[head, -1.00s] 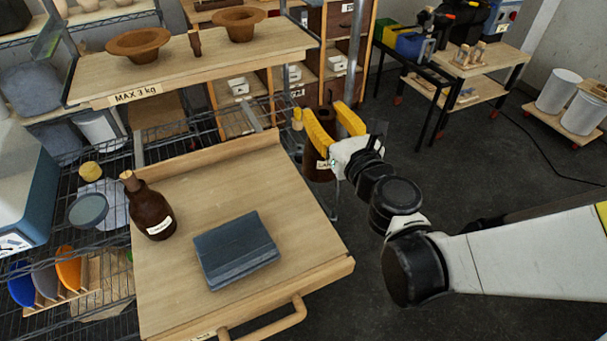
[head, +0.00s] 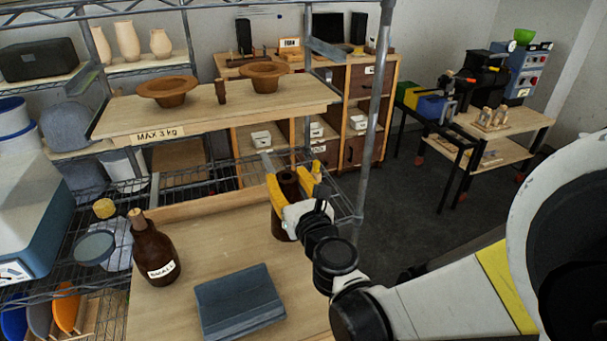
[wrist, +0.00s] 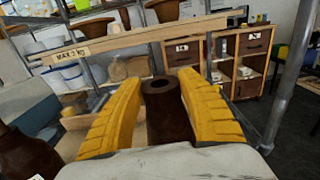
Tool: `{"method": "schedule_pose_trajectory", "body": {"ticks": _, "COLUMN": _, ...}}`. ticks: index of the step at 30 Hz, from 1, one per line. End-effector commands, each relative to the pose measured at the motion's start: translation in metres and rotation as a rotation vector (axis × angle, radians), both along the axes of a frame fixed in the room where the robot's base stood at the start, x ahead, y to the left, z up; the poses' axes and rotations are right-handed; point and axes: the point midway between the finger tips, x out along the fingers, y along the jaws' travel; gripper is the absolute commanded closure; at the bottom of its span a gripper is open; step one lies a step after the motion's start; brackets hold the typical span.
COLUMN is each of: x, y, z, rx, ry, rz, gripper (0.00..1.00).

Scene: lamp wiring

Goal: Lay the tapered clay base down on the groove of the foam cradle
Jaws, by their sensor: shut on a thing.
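The tapered clay base (head: 288,187) is a dark brown, hollow piece held upright between the yellow fingers of my gripper (head: 294,176). In the wrist view the clay base (wrist: 165,112) stands between both fingers, with a round hole in its top. My gripper (wrist: 161,76) is shut on it, near the far right of the wooden tray. The foam cradle (head: 238,302) is a blue-grey block on the tray, nearer and to the left of the held base. Its groove is hard to make out. The lower part of the base is partly hidden by my gripper.
A brown labelled bottle (head: 155,255) with a cork stands left of the cradle. A wooden shelf (head: 200,119) with brown bowls lies behind the tray. A metal post (head: 374,110) rises just right of my gripper. Bare tray surface lies between bottle, cradle and gripper.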

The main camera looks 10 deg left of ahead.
Motion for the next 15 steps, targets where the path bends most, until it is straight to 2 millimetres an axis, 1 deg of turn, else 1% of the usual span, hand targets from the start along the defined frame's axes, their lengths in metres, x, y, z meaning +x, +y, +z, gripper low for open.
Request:
{"method": "schedule_pose_trajectory", "body": {"ticks": 4, "x": 0.000, "y": 0.000, "z": -0.013, "rx": 0.000, "ry": 0.000, "rz": 0.000, "gripper": 0.96}}
{"method": "schedule_pose_trajectory", "body": {"ticks": 9, "x": 0.000, "y": 0.000, "z": -0.038, "rx": 0.000, "ry": 0.000, "rz": 0.000, "gripper": 0.96}}
{"method": "schedule_pose_trajectory", "body": {"ticks": 11, "x": 0.000, "y": 0.000, "z": -0.041, "rx": 0.000, "ry": 0.000, "rz": 0.000, "gripper": 0.96}}
{"method": "schedule_pose_trajectory", "body": {"ticks": 15, "x": 0.000, "y": 0.000, "z": -0.039, "rx": 0.000, "ry": 0.000, "rz": 0.000, "gripper": 0.96}}
